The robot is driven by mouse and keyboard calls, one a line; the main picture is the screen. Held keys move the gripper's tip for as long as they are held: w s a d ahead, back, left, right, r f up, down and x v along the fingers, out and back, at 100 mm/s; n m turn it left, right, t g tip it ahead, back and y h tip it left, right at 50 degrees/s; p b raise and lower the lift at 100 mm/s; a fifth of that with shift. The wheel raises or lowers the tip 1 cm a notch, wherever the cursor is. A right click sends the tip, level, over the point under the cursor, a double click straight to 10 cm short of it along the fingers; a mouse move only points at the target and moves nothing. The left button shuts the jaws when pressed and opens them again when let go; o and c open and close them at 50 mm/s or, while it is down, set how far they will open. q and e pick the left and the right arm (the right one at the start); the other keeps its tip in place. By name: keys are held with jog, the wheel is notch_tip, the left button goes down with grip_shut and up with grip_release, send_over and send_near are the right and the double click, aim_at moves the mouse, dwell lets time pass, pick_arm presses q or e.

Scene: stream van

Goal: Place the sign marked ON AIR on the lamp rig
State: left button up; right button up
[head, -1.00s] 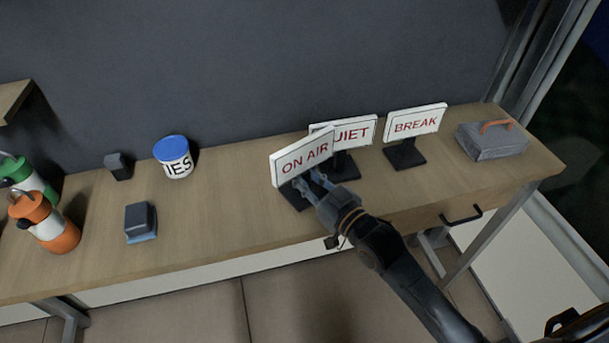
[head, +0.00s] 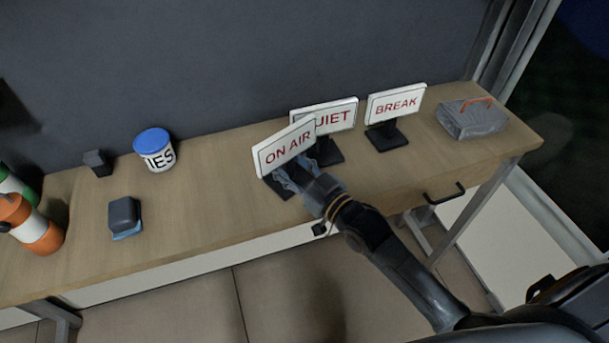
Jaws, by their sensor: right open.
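The white ON AIR sign (head: 285,147) with red letters stands tilted in the picture on a dark stand near the front of the wooden table (head: 215,215). My right gripper (head: 285,178) is open at the stand, just below the sign board. Its fingers overlap the stand, and contact is hard to tell. A second sign ending in "UIET" (head: 335,118) stands behind, partly covered by the ON AIR sign. The BREAK sign (head: 396,103) stands to its right. No lamp rig can be made out. My left gripper is not in view.
A grey toolbox (head: 472,120) with an orange handle sits at the right end. A white jar with a blue lid (head: 155,150), a dark box (head: 124,214), a small dark block (head: 97,163) and an orange-white bottle (head: 32,226) stand left. The table between jar and signs is clear.

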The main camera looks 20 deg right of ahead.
jog(key=b+v, duration=0.2)
jog(key=v, duration=0.9)
jog(key=shift+s+d, duration=0.15)
jog(key=shift+s, duration=0.2)
